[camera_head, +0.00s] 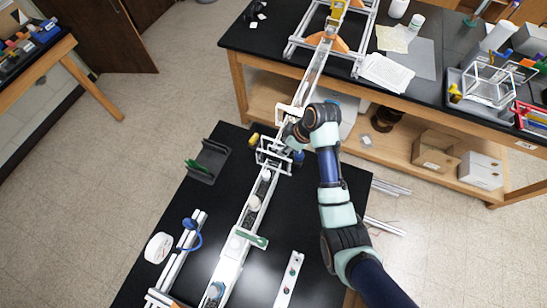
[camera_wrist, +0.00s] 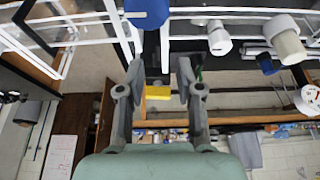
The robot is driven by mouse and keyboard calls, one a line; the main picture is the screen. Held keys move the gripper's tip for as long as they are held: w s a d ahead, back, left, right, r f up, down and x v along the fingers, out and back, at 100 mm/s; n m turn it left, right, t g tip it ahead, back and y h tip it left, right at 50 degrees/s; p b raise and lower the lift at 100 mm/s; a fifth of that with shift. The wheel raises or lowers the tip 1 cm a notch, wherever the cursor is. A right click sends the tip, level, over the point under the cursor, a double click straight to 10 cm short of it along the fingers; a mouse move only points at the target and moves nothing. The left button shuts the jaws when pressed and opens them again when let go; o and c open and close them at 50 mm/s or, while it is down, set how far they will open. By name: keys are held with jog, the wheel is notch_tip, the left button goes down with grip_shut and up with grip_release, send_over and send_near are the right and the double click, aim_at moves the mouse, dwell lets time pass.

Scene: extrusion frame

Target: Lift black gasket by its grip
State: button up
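My gripper (camera_wrist: 159,72) is open, with its two dark fingers apart and nothing visibly held between them. In the head view my gripper (camera_head: 284,148) is at the white frame (camera_head: 268,163) around the long rail, partly hidden by my wrist. A yellow piece (camera_wrist: 158,93) shows between the fingers in the wrist view, seemingly beyond them; a yellow piece (camera_head: 253,139) also shows left of the gripper in the head view. I cannot make out the black gasket or its grip for certain; dark parts blend into the black tabletop.
A long white rail (camera_head: 257,195) crosses the black table (camera_head: 185,195). A black holder (camera_head: 209,158) with a green piece stands at left. A blue cylinder (camera_wrist: 147,10) is close above the fingers in the wrist view. White cylinders (camera_wrist: 220,40) are at right there.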

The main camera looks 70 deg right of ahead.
jog(key=x, duration=0.5)
jog(key=shift+w+d+p, duration=0.1)
jog(key=shift+w+p, duration=0.1)
jog(key=shift+p, duration=0.1)
jog(key=shift+r, duration=0.1)
grip_shut()
